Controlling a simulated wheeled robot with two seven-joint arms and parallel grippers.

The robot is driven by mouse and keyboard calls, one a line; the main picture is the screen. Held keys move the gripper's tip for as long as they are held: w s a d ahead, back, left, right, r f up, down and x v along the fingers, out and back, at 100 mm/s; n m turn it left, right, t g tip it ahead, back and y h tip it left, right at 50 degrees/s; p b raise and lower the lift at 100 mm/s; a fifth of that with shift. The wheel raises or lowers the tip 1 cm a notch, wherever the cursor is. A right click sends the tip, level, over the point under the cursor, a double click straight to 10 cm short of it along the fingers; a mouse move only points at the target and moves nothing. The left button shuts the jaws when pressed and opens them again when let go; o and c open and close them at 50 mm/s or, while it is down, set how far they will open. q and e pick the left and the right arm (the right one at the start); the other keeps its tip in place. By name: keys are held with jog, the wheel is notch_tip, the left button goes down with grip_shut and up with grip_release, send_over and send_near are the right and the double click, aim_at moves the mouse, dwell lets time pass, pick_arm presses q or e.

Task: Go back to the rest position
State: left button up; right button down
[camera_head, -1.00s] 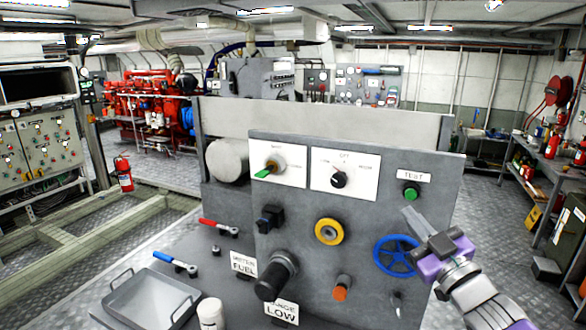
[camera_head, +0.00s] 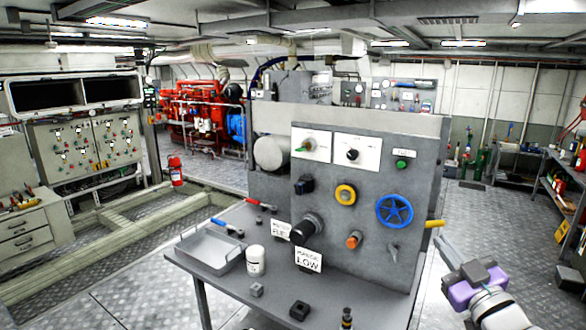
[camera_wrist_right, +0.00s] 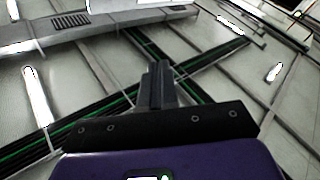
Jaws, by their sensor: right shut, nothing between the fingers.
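My right gripper (camera_head: 447,246) is at the lower right of the head view, to the right of the grey control panel (camera_head: 330,220) and apart from it. In the right wrist view its fingers (camera_wrist_right: 158,84) are together with nothing between them, pointing at the ceiling. The panel carries a blue handwheel (camera_head: 394,211), a yellow ring (camera_head: 345,194), an orange knob (camera_head: 354,240) and a green button (camera_head: 402,165). A yellow handle (camera_head: 435,224) sticks out from the panel's right edge, near the gripper. My left gripper is not in view.
The panel's bench (camera_head: 225,285) holds a grey tray (camera_head: 212,262), a white jar (camera_head: 256,260) and small dark blocks. A workbench (camera_head: 566,175) stands at the far right. A red extinguisher (camera_head: 176,171) stands at left. The floor right of the panel is open.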

jog(key=w+f+m+g, duration=0.1)
jog(key=w+f, duration=0.5)
jog(key=f, duration=0.1)
jog(key=a+f+m+g+h, duration=0.1)
jog(key=a+f+m+g, duration=0.25)
jog(key=f, duration=1.15)
jog(key=a+f+m+g, duration=0.2)
jog(key=a+f+g, duration=0.25)
jog(key=f, duration=1.15)
jog(key=s+a+f+m+g, duration=0.1)
jog(key=s+a+f+g, duration=0.2)
jog(key=s+f, duration=0.3)
jog(key=s+a+f+m+g, duration=0.1)
jog(key=s+a+f+g, duration=0.2)
jog(key=f, duration=0.6)
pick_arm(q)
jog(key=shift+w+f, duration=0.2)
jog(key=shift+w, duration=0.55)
pick_arm(e)
jog(key=s+a+f+g, duration=0.2)
jog(key=s+f, duration=0.3)
jog(key=s, duration=0.3)
jog(key=s+a+f+g+y, duration=0.1)
jog(key=s+a+f+g, duration=0.1)
jog(key=s, duration=0.7)
notch_tip(320, 180, down, 3)
jog(key=shift+a+r+m+g, duration=0.15)
jog(key=shift+a+m+g, duration=0.3)
jog(key=shift+a, duration=0.2)
